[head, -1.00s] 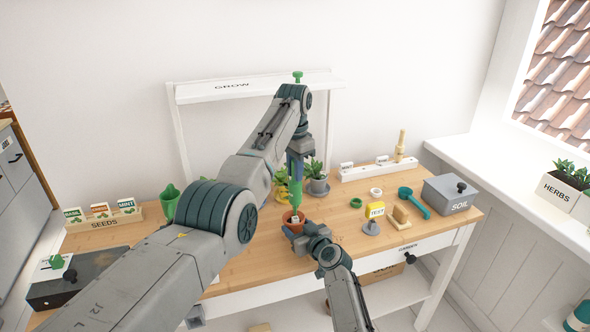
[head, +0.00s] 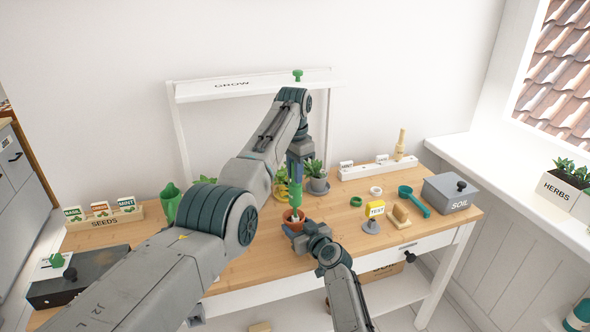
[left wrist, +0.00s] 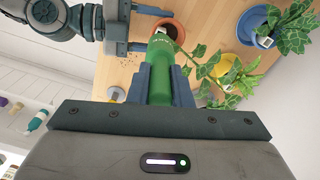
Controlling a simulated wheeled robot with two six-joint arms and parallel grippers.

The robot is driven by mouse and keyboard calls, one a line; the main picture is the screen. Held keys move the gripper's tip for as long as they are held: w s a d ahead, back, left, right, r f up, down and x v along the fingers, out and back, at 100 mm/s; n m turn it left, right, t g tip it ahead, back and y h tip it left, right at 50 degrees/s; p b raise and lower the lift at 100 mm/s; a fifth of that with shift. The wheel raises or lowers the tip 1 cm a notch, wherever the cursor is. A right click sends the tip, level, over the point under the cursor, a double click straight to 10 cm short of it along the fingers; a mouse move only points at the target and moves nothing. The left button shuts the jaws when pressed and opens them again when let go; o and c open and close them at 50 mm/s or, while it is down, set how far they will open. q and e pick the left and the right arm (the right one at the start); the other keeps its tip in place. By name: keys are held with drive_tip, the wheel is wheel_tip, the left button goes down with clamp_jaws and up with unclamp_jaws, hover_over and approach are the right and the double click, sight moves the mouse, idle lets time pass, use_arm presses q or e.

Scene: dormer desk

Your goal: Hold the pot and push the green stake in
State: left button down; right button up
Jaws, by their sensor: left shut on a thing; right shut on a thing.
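The terracotta pot (head: 291,220) stands on the desk near its front middle; it also shows in the left wrist view (left wrist: 174,27). My right gripper (head: 299,229) is shut on the pot's near side. My left gripper (head: 296,178) is above the pot, shut on the green stake (head: 296,199). The stake points down at the pot, with its lower end at the opening. In the left wrist view the green stake (left wrist: 160,62) sits between the two fingers. A small white piece shows at its lower end; whether it belongs to the stake, I cannot tell.
Potted plants (head: 316,178) stand close behind the pot. A yellow TEST tag (head: 375,209), a teal scoop (head: 413,200) and a grey SOIL box (head: 451,194) lie to the right. A SEEDS rack (head: 105,219) and a dark box (head: 80,277) are at left. My left arm hides part of the desk.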

use_arm(q)
drive_tip(key=shift+f, duration=1.5)
drive_tip(key=c, duration=1.2)
unclamp_jaws()
drive_tip(key=shift+c, duration=0.2)
wheel_tip(320, 180, up, 12)
drive_tip(key=shift+a, duration=0.1)
use_arm(e)
drive_tip(key=o, duration=1.2)
drive_tip(key=shift+c, duration=0.2)
